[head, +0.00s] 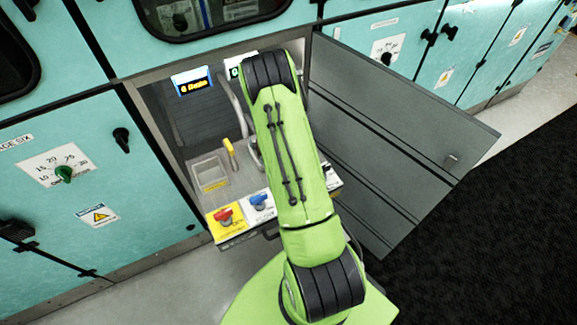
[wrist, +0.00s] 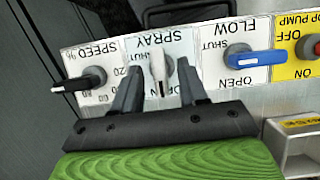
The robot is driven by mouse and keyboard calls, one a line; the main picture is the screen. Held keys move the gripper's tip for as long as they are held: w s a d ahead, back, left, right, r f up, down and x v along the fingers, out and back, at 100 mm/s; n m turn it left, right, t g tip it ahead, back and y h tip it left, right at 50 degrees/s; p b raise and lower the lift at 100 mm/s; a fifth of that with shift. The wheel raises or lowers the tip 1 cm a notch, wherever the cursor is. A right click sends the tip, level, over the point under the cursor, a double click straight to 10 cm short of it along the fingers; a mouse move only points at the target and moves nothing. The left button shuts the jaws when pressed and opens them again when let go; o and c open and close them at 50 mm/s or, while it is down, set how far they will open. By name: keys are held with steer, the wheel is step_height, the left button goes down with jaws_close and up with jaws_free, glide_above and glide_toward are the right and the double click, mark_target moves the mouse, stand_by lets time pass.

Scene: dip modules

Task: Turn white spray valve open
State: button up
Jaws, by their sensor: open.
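The white spray valve (wrist: 158,62) is a slim white handle on a white plate lettered SPRAY, with SHUT partly visible and the other lettering largely covered. The wrist view shows the panel upside down. The handle lies lengthwise up and down in that view. My gripper (wrist: 160,80) is open, with one dark finger on each side of the white handle. Small gaps seem to show between handle and fingers; contact is not clear. In the head view my green arm hides the white valve and the gripper.
Beside it are the blue flow valve (wrist: 255,58), the black speed knob (wrist: 93,78) and a red knob (head: 224,215) on a yellow plate. A grey bin (head: 210,173) and yellow handle (head: 229,150) stand behind the panel. An open grey door (head: 400,140) is on the right.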

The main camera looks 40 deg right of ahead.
steer(key=p+v, duration=0.2)
steer(key=v, duration=1.3)
steer(key=shift+p, duration=0.3)
